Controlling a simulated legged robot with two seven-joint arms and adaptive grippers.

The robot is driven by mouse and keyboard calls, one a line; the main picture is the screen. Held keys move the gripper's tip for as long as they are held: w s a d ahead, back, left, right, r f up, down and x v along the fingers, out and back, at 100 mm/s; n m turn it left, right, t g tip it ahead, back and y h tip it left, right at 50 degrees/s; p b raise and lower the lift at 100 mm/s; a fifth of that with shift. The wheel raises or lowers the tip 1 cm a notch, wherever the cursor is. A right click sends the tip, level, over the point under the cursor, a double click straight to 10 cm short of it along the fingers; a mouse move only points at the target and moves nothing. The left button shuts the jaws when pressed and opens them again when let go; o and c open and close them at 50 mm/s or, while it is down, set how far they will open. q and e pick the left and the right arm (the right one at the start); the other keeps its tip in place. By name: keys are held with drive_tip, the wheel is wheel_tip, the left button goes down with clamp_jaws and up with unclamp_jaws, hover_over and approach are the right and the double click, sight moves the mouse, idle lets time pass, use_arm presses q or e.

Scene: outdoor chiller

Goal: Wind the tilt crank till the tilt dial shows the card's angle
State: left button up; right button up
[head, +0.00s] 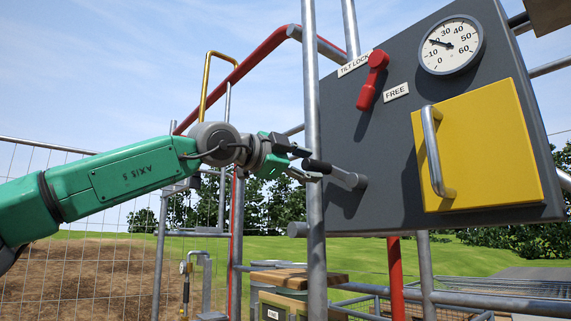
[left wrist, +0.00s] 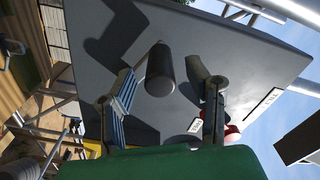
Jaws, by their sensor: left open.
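The grey panel (head: 345,130) carries the round white tilt dial (head: 451,45). Its needle points up and left, near 20 as far as I can read. The tilt crank (head: 345,178) sticks out from the panel's lower left, with a dark grip at its outer end. My left gripper (head: 306,166) is open at this grip. In the left wrist view the dark grip (left wrist: 160,72) stands between the two spread fingers, with gaps showing at both sides. No card shows in either view. My right gripper is not in view.
The red tilt lock lever (head: 372,80) hangs down beside the FREE label (head: 396,92). A yellow door (head: 490,145) with a grey handle is on the panel's right. A grey upright pole (head: 314,235) stands close by my left gripper. Wooden-topped boxes (head: 290,280) stand below.

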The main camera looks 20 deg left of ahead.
use_arm(q)
drive_tip(key=v, duration=0.9)
drive_tip(key=shift+a+f, duration=0.2)
drive_tip(key=shift+a, duration=0.2)
drive_tip(key=shift+s+d, duration=0.1)
